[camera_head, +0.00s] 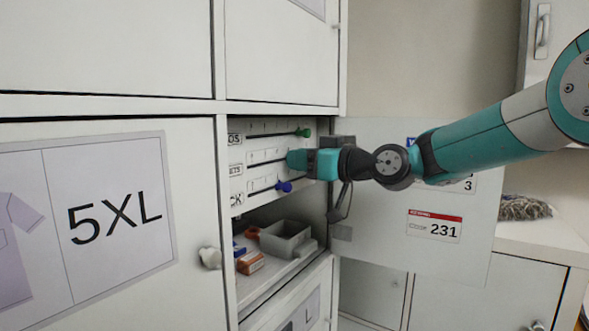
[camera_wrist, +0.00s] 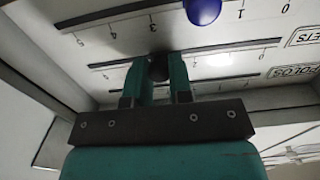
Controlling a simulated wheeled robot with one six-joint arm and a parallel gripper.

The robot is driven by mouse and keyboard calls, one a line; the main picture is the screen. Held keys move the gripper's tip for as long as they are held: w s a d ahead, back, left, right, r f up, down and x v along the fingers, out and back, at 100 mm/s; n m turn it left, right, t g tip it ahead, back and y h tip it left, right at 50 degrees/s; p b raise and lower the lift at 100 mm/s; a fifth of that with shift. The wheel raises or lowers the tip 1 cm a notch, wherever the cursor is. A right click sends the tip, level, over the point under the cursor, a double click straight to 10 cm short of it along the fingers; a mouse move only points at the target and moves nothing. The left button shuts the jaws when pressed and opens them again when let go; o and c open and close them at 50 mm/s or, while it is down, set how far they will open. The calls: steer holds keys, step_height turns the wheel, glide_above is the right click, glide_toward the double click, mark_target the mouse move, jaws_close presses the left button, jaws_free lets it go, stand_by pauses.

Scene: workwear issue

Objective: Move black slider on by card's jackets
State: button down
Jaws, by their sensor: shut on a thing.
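The black slider (camera_wrist: 158,68) is between the fingers of my gripper (camera_wrist: 160,82) in the wrist view. It sits on the middle slotted track, whose visible label ends in "ETS" (camera_head: 236,170). My gripper (camera_head: 296,160) is shut on it and hides it in the head view. The wrist view is upside down, and the scale position at the knob cannot be read. A card (camera_head: 462,184) on the open door shows a "3" at its right end; my arm covers most of it.
A green slider (camera_head: 303,132) is on the track above and a blue slider (camera_head: 284,186) on the track below, both close to my gripper. Below is a shelf with a grey bin (camera_head: 286,240) and small boxes. The open door (camera_head: 380,240) with a "231" card (camera_head: 434,226) stands right.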

steer(key=c, duration=1)
jaws_free()
steer(key=shift+s, duration=0.1)
steer(key=b+v, duration=0.6)
steer(key=v, duration=1.1)
steer(key=shift+b, duration=0.35)
steer(key=shift+s+d, duration=0.15)
